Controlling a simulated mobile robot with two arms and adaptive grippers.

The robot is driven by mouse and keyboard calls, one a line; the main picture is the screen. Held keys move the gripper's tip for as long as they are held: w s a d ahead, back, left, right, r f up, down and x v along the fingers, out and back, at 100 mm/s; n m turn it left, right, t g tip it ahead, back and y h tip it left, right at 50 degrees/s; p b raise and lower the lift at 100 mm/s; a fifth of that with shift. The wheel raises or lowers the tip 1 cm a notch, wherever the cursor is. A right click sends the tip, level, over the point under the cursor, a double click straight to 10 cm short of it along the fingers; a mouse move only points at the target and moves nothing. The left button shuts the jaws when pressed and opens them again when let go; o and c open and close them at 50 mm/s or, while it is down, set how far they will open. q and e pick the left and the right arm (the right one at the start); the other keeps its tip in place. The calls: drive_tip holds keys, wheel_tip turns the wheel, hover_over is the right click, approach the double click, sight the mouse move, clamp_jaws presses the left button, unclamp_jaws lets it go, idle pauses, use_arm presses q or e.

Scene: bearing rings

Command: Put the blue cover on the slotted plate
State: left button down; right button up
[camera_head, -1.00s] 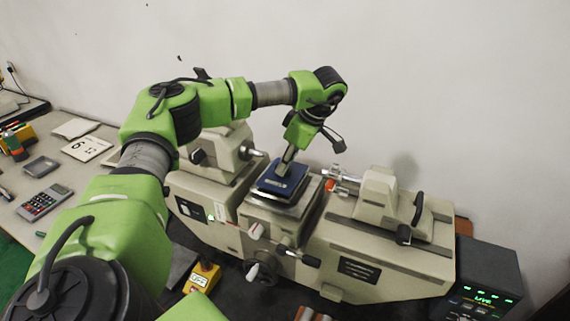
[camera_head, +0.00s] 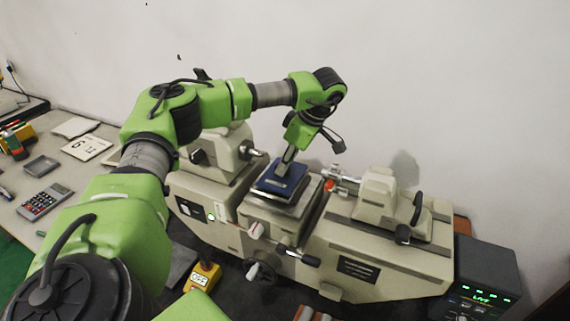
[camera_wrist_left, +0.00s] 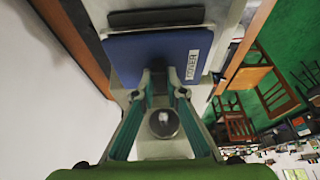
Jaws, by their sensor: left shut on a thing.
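The blue cover (camera_head: 281,181) is a flat dark-blue square with a small white label. It is low over the metal plate (camera_head: 291,209) on the machine's middle block; I cannot tell whether it touches the plate. In the left wrist view the blue cover (camera_wrist_left: 150,60) fills the upper middle, and a grey part with a dark slot (camera_wrist_left: 157,17) shows beyond it. My left gripper (camera_head: 289,164) points down and is shut on the cover's edge. Its teal fingers (camera_wrist_left: 160,80) show in the wrist view. Most of the plate's top is hidden. My right gripper is not in view.
The beige machine has a headstock (camera_head: 222,150) left of the cover and a tailstock (camera_head: 380,200) right of it. Levers (camera_head: 300,256) stick out in front. A control box (camera_head: 485,275) stands at the right. A calculator (camera_head: 45,201) lies on the left table.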

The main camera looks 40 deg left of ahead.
use_arm(q)
drive_tip(key=shift+f, duration=0.3)
idle(0.9)
drive_tip(key=c, duration=2)
unclamp_jaws()
drive_tip(key=shift+r, duration=4.25)
